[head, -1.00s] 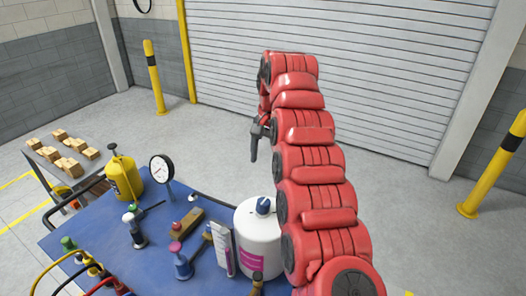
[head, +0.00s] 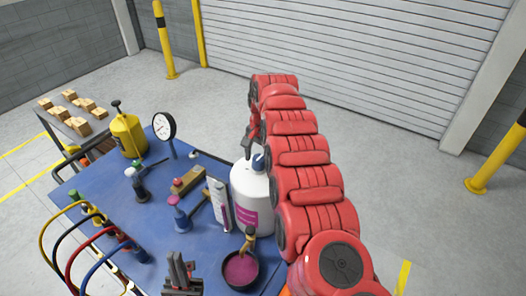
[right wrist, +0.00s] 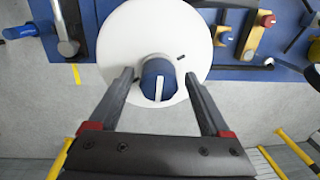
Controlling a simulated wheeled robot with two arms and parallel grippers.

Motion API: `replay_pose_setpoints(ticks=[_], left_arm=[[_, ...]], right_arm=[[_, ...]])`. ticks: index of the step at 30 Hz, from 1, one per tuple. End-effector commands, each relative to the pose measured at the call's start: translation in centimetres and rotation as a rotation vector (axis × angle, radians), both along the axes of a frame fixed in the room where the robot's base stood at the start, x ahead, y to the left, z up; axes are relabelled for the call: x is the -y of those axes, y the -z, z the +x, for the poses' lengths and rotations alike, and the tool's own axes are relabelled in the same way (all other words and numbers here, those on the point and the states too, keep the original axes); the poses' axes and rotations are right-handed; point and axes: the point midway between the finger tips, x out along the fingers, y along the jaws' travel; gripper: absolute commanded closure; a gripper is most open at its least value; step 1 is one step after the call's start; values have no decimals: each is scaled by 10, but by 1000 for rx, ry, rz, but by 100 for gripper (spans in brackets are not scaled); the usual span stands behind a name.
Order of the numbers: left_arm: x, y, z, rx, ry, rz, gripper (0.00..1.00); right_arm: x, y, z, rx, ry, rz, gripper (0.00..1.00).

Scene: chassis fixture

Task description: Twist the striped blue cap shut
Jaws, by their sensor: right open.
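The blue cap with a white stripe (right wrist: 157,82) sits on top of the white container (right wrist: 125,45); in the head view the cap (head: 258,162) is partly hidden by my right arm. The stripe points toward the gripper's palm in the wrist view. A small dark mark shows on the container's top beside the cap. My right gripper (right wrist: 159,76) is open, with one finger on either side of the cap and gaps to both sides. In the head view it (head: 249,138) is just above the cap.
The blue table (head: 150,222) holds a dark bowl (head: 240,282) with pink contents, a white-and-purple card (head: 218,203), a dial gauge (head: 164,128), a yellow canister (head: 128,136) and colored hoses (head: 77,265). Open floor lies beyond the table.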

Motion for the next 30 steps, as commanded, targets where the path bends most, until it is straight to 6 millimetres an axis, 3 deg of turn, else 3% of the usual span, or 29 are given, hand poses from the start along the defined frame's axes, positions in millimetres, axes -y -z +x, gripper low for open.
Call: replay_pose_setpoints(ticks=[7, 8, 21, 22, 30], left_arm=[[0, 0, 0, 0, 0, 0, 100], [0, 0, 0, 0, 0, 0, 100], [0, 0, 0, 0, 0, 0, 100], [0, 0, 0, 0, 0, 0, 100], [0, 0, 0, 0, 0, 0, 100]], right_arm=[[0, 1, 0, 1, 0, 0, 19], [0, 1, 0, 1, 0, 0, 22], [0, 1, 1, 2, 0, 0, 100], [0, 1, 1, 2, 0, 0, 54], [0, 1, 1, 2, 0, 0, 100]])
